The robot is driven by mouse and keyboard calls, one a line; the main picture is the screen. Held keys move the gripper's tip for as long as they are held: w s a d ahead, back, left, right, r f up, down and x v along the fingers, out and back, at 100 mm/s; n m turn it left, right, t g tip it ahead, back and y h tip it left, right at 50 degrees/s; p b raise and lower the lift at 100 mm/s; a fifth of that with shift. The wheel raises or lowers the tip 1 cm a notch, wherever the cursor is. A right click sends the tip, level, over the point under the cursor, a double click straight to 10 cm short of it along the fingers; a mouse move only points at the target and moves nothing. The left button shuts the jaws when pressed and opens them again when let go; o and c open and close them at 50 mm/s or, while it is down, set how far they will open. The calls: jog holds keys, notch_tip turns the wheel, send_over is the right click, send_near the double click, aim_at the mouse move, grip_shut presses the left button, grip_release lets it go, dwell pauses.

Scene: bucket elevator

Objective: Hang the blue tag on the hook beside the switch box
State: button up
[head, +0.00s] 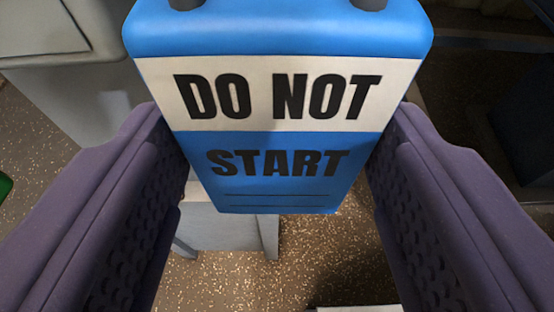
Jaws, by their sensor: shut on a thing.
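The blue tag (278,40) fills the upper middle of the head view, with a white band reading "DO NOT" and the word "START" below it on blue. Dark round parts show at its top edge, cut off by the frame. My gripper (278,170) is shut on the tag, with one purple ridged finger on its left edge and one on its right edge. The tag hangs between the fingers above the floor. I cannot make out the hook or identify the switch box in this view.
A grey cabinet-like body (75,95) stands at the upper left. A small grey stand with legs (228,228) is below the tag. Dark structures (490,90) fill the upper right. A bit of green is at the left edge.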

jog(key=shift+w+b, duration=0.35)
jog(key=shift+w, duration=0.8)
jog(key=shift+f, duration=0.2)
jog(key=shift+f+b, duration=0.35)
jog(key=shift+b, duration=0.3)
jog(key=shift+f+b, duration=0.25)
jog(key=shift+b, duration=0.05)
jog(key=o, duration=1.1)
jog(key=shift+o, duration=0.2)
jog(key=shift+s, duration=0.15)
